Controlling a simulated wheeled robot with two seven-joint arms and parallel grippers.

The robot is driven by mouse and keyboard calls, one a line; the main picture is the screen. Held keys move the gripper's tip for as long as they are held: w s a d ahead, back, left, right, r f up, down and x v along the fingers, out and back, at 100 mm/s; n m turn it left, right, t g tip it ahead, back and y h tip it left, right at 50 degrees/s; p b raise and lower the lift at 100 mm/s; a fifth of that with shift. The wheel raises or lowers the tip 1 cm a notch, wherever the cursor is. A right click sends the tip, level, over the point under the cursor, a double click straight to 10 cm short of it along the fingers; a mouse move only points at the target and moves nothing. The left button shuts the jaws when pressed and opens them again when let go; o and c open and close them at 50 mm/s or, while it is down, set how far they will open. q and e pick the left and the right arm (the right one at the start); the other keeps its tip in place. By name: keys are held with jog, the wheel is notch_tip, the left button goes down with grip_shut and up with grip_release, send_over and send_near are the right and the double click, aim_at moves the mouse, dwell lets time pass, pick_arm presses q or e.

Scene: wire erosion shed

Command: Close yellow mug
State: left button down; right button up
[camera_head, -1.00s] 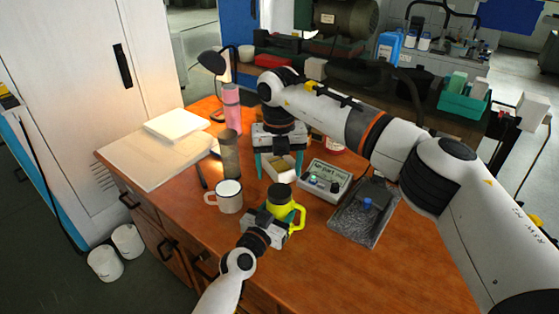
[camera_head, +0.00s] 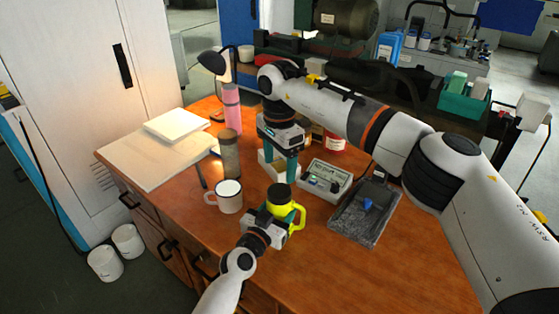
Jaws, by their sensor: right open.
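The yellow mug (camera_head: 284,212) stands upright near the front of the wooden table, its handle to the right. Its top (camera_head: 279,191) looks dark; I cannot tell whether this is a lid or the open inside. My left gripper (camera_head: 267,222) is at the mug's near left side, and its fingers are too hidden to show whether they grip it.
A white mug (camera_head: 228,197) stands close to the left. A pale open box (camera_head: 266,168) is partly hidden behind my right gripper. A grey control box (camera_head: 326,178) and a dark tray (camera_head: 354,228) lie to the right. The front right tabletop (camera_head: 400,275) is clear.

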aim_at(280, 191)
jog(key=n, duration=0.3)
jog(key=shift+r+n, duration=0.1)
jog(key=shift+n, duration=0.3)
jog(key=shift+f, duration=4.05)
